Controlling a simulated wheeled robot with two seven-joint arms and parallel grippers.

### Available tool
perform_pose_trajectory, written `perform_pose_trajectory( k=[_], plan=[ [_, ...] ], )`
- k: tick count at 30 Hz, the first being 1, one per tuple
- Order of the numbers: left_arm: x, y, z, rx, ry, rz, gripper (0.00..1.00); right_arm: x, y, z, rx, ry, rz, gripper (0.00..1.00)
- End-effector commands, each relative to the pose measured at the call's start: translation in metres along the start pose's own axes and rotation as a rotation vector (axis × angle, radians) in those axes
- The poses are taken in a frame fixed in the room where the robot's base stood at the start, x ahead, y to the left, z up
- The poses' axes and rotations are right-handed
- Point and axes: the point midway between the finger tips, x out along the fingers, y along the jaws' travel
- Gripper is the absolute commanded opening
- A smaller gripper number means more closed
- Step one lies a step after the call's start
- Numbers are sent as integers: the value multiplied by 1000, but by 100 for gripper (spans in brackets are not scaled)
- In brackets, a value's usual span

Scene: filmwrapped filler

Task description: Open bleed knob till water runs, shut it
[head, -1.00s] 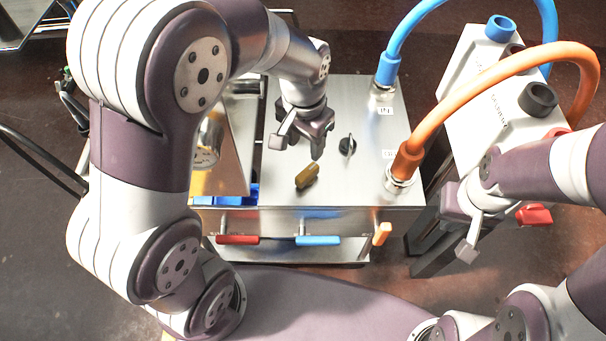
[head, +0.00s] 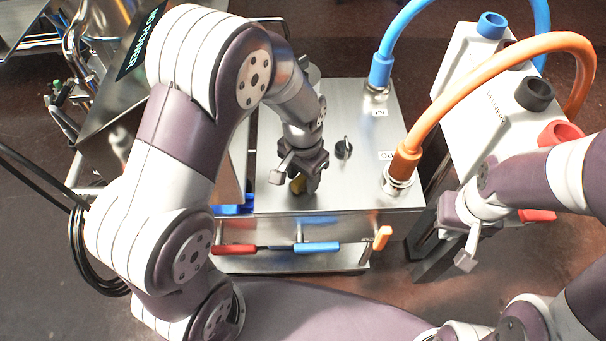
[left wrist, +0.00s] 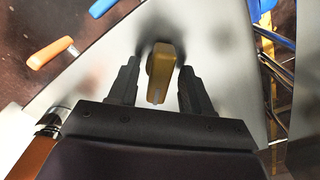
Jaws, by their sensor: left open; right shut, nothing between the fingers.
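The bleed knob, a brass-yellow bar handle (head: 298,185), stands on the steel top of the machine and is mostly hidden by my left gripper in the head view. In the left wrist view the yellow knob (left wrist: 161,70) sits between the two dark fingers, with a gap on each side. My left gripper (head: 304,190) is open around the knob, fingers pointing down; it also shows in the left wrist view (left wrist: 158,88). My right gripper (head: 466,235) is shut and empty, to the right of the machine. No water is visible.
A black knob (head: 344,148) stands right of my left gripper. Blue (head: 381,66) and orange (head: 405,158) hoses rise from the steel top (head: 350,190). Red (head: 234,250), blue (head: 317,247) and orange (head: 382,238) handles line the front. Canisters (head: 490,110) stand right.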

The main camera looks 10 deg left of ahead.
Motion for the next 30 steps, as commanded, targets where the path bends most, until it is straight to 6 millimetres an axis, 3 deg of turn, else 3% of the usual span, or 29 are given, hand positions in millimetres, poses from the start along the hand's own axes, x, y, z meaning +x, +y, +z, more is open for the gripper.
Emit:
perform_pose_trajectory(
  k=[2, 3, 7, 20, 30],
  plan=[
    [0, 0, 0, 0, 0, 0, 49, 0, 0, 0, 0, 0, 0, 0],
    [0, 0, 0, 0, 0, 0, 42, 0, 0, 0, 0, 0, 0, 0],
    [-1, 0, 0, 0, 1, 0, 0, 0, 0, 0, 0, 0, 0, 0],
    [-4, 0, 0, -69, 1, 0, 0, -10, 0, -1, 0, 0, 0, 0],
    [-6, 0, 0, -337, 0, 0, 0, -39, 0, -5, 0, 0, 0, 0]
  ],
)
